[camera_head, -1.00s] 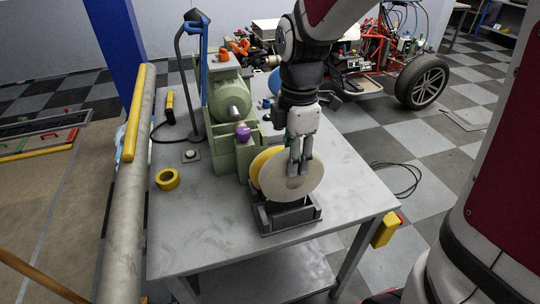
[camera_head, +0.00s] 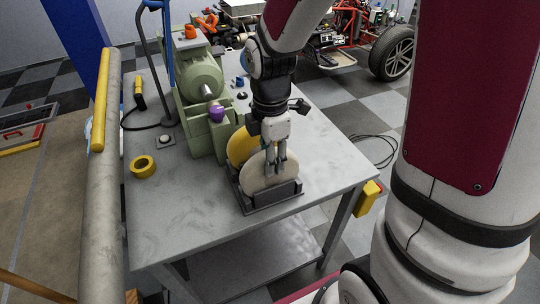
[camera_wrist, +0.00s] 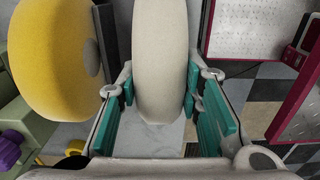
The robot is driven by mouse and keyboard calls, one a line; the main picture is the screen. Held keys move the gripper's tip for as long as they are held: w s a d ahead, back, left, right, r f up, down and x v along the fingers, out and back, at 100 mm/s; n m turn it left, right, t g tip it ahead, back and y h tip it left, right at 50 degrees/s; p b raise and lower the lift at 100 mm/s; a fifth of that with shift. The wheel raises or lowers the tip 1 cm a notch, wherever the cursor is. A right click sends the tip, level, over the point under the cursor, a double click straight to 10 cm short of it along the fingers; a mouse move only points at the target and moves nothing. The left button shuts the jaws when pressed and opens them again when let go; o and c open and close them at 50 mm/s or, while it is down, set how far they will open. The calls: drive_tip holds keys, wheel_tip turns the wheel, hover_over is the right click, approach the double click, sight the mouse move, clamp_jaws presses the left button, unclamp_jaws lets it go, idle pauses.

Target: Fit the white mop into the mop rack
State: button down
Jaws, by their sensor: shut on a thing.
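The white mop (camera_head: 258,172) is a thick pale disc standing on edge in the dark grey mop rack (camera_head: 270,198) on the table. Its lower edge is hidden behind the rack's front wall, so I cannot tell whether it rests on the bottom. My gripper (camera_head: 276,170) points down from above and is shut on the white mop. In the wrist view the white mop (camera_wrist: 160,60) lies between the teal finger pads. A yellow mop (camera_head: 239,148) stands in the rack behind and left of the white one, apart from it in the wrist view (camera_wrist: 55,55).
A green machine (camera_head: 200,85) with a purple knob (camera_head: 217,114) stands close behind the rack at left. A yellow tape roll (camera_head: 143,167) lies on the grey table (camera_head: 185,220). The tabletop in front and right of the rack is clear.

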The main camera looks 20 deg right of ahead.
drive_tip(key=c, duration=1.1)
unclamp_jaws()
wheel_tip(320, 180, up, 11)
drive_tip(key=shift+r+p, duration=0.2)
drive_tip(key=shift+p, duration=0.6)
drive_tip(key=s+r+m+t, duration=0.1)
drive_tip(key=s+r+m, duration=0.1)
drive_tip(key=s+m, duration=0.4)
drive_tip(key=s+r+m+t, duration=0.1)
drive_tip(key=s+r+m, duration=0.1)
drive_tip(key=s+m, duration=0.4)
drive_tip(key=s+r+m+t, duration=0.1)
drive_tip(key=s+r+m, duration=0.1)
drive_tip(key=s+m, duration=0.4)
drive_tip(key=shift+s+d+t, duration=0.1)
drive_tip(key=shift+d+t, duration=0.05)
drive_tip(key=shift+t, duration=0.15)
